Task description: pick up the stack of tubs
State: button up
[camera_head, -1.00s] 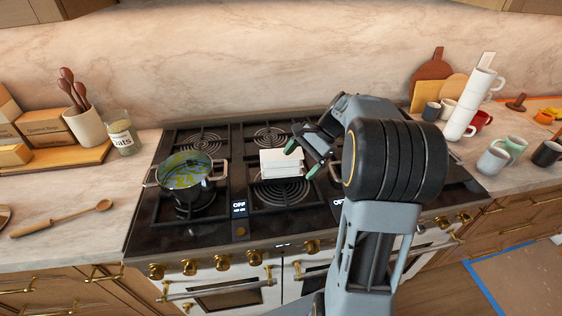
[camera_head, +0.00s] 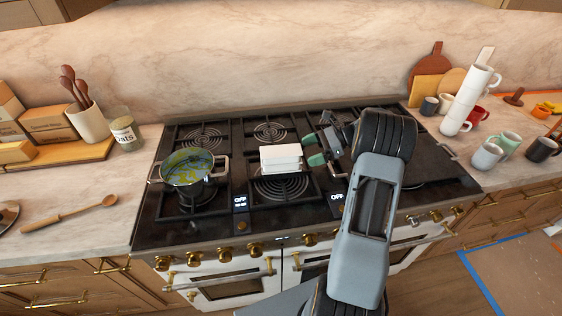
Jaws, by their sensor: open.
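The stack of tubs (camera_head: 281,157) is white and low, with rounded rectangular tubs one on another. It sits on the front middle burner of the stove, apart from the pot. Nothing is between the fingers. A small gap shows between the fingertips and the stack. My arm reaches in from the lower right and hides part of the stove's right side.
A pot (camera_head: 188,170) with green and yellow contents stands on the left burner. A tall stack of white cups (camera_head: 466,103) and several mugs stand on the right counter. A jar of oats (camera_head: 125,134) and wooden spoons are on the left. The burner behind the tubs is bare.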

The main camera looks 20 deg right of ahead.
aim_at(293, 156)
jog(key=x, duration=0.2)
jog(key=p+x, duration=0.2)
jog(key=x, duration=0.1)
jog(key=shift+w+a+r, duration=0.2)
jog(key=shift+a, duration=0.15)
jog(key=shift+w+a+f, duration=0.1)
jog(key=shift+a+f, duration=0.15)
jog(key=shift+a, duration=0.1)
jog(key=shift+c, duration=0.3)
jog(key=c, duration=1)
